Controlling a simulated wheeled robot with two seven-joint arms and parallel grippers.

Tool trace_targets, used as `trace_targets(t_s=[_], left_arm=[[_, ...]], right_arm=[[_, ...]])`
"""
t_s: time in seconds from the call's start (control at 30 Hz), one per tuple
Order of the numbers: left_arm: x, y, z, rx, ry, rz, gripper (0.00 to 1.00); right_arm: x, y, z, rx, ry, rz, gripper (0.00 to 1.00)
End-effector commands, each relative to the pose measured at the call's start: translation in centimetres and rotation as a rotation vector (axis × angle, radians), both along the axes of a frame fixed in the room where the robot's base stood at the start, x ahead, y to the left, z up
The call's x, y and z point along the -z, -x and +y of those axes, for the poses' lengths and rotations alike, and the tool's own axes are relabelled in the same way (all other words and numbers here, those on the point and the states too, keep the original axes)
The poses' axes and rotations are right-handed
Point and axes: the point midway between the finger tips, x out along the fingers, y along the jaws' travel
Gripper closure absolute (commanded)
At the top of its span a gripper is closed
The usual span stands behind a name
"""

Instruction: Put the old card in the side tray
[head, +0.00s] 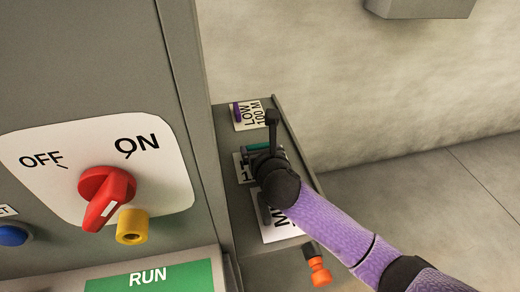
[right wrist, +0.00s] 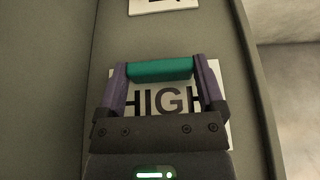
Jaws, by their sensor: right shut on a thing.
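My right gripper (head: 258,152) is over the grey side surface and shut on a teal-green bar (right wrist: 160,70), which spans its two purple fingers in the right wrist view. The bar also shows partly in the head view (head: 257,147). Behind the fingers in the wrist view is a white label reading HIGH (right wrist: 150,98), partly covered by the gripper. I cannot tell whether the bar is the old card, or whether it touches the surface. The grey side surface (head: 278,112) is a narrow shelf or tray beside the cabinet. My left gripper is out of view.
An orange knob (head: 319,270) stands near the close end. The cabinet at left carries a red switch (head: 107,192) and a yellow part (head: 132,226).

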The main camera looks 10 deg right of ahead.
Motion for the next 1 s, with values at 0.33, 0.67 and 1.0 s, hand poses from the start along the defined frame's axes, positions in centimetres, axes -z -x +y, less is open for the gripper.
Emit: trace_targets(t_s=[0.33,0.67,1.0], left_arm=[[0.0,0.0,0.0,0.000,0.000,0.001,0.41],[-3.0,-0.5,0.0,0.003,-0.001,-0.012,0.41],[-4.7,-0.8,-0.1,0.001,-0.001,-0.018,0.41]], right_arm=[[-0.1,0.0,0.0,0.000,0.000,-0.001,0.00],[-2.9,5.4,0.0,-0.002,0.001,0.000,0.00],[-4.8,10.7,0.0,0.001,0.001,0.000,0.00]])
